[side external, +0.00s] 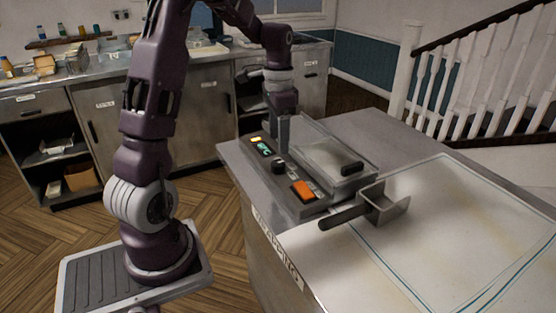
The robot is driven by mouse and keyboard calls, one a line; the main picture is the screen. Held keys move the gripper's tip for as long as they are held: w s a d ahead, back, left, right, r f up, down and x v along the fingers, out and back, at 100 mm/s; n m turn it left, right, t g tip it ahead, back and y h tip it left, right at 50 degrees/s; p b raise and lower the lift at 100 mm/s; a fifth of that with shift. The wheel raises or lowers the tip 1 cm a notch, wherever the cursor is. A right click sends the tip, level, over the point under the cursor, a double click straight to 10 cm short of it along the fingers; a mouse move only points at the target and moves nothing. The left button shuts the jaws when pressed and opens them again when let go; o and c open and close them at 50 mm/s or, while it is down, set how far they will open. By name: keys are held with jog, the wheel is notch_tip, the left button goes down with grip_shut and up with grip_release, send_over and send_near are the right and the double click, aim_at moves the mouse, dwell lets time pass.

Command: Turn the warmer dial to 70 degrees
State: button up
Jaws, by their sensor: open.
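The warmer (318,206) sits on the near counter, with a sloped control panel along its left side. A small dark dial (278,167) is on the panel, below a lit green display (264,148). The display's digits are too small to read. An orange switch (302,190) is lower on the panel. My gripper (282,150) points down just above the dial and is open. From this angle I cannot tell whether its fingers are around the dial or behind it, or whether they touch it. The dial's pointer is not readable.
The warmer's lidded tray (330,154) with a black handle is right of the panel. A metal scoop (378,204) with a dark handle lies in front of it. A large outlined mat (470,225) on the right is clear. A cluttered back counter (120,75) stands behind.

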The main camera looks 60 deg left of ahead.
aim_at(278, 162)
jog(key=f, duration=0.7)
jog(key=shift+a+f, duration=0.25)
jog(key=shift+f, duration=0.1)
jog(key=shift+c, duration=0.5)
grip_shut()
jog(key=n, duration=0.5)
jog(key=shift+n, duration=0.4)
jog(key=shift+r+n, duration=0.1)
jog(key=shift+n, duration=2.4)
